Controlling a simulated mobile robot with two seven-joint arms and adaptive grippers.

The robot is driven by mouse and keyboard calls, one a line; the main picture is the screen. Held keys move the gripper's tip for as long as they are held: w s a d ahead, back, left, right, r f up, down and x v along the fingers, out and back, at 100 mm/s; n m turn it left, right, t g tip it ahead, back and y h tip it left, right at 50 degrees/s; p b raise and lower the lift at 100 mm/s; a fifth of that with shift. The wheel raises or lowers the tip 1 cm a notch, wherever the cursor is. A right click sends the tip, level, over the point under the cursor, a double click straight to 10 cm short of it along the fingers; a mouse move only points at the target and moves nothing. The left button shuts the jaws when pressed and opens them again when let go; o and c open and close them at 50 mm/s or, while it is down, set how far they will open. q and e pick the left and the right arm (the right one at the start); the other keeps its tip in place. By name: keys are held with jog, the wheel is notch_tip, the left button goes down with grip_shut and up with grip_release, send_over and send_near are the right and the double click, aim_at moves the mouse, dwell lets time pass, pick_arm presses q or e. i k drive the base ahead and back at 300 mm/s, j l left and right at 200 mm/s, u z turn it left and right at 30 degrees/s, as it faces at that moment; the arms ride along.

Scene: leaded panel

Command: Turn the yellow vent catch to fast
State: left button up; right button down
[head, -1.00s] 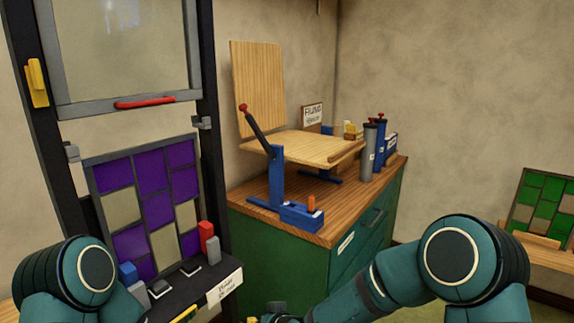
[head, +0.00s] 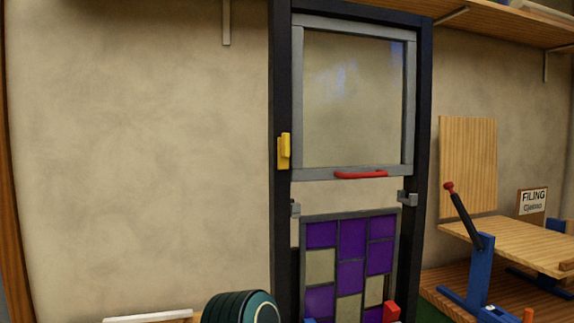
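The yellow vent catch (head: 284,151) is on the left black post of the tall frame, beside the lower left part of the grey sash (head: 298,100). Its yellow lever stands roughly upright on a yellow plate. A red handle (head: 361,174) runs along the sash's bottom rail. Below the sash is the leaded panel (head: 350,260) with purple and clear panes. A teal part of my arm shows at the bottom, left of the frame. Neither gripper is in view.
To the right stands a bench with a wooden board, a blue stand (head: 480,270) with a red-knobbed lever, and a filing sign (head: 532,201). A shelf (head: 490,22) runs above at upper right.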

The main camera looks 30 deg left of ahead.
aim_at(285, 142)
jog(key=u, duration=1.05)
jog(key=l, duration=0.15)
